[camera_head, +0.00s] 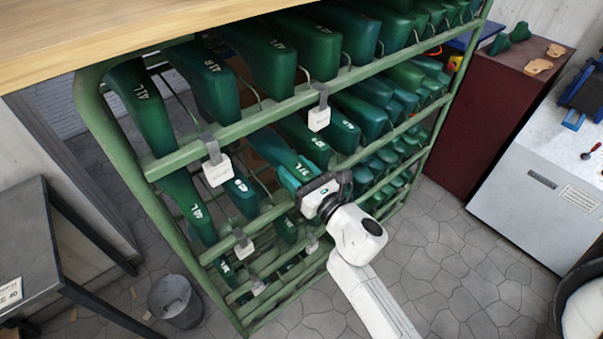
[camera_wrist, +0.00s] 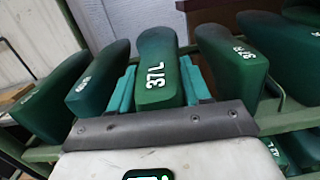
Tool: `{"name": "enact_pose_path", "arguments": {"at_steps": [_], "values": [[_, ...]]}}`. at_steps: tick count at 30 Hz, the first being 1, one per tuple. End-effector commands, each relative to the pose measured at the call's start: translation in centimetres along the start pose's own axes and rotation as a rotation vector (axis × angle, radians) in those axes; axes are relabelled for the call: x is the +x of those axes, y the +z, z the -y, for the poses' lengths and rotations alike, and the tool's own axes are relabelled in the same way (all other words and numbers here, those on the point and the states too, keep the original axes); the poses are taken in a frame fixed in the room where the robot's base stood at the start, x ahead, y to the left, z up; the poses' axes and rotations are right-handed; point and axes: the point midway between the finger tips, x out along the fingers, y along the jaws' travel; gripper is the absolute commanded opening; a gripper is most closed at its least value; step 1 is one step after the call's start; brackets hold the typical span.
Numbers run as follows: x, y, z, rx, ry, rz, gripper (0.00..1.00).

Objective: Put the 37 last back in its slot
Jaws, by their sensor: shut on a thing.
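The green 37 last, marked 37L (camera_wrist: 157,60), stands between the two teal fingers of my gripper (camera_wrist: 158,88) in the wrist view. The fingers are shut on its sides. In the head view the last (camera_head: 268,148) is in line with the second row of the green rack (camera_head: 240,127), and my gripper (camera_head: 303,178) reaches it from the front. Green lasts stand on both sides of it, one (camera_wrist: 98,78) to the left and one (camera_wrist: 232,62) to the right in the wrist view. Whether it rests fully on the rack is hidden.
White tags (camera_head: 216,170) hang from the rack rails. A grey bin (camera_head: 175,301) and a dark table (camera_head: 28,245) are at the left. A dark red cabinet (camera_head: 480,115) and a light grey cabinet (camera_head: 545,195) stand at the right. Stone floor (camera_head: 440,255) is clear before them.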

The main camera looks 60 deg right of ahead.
Motion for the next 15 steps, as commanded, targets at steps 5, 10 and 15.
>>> {"name": "enact_pose_path", "arguments": {"at_steps": [5,10,15], "values": [[1.2,0.1,0.0,0.001,0.001,0.004,0.17],[2.2,0.0,-0.1,0.001,0.001,0.004,0.17],[3.3,-0.1,-0.1,0.001,0.001,0.003,0.17]]}}
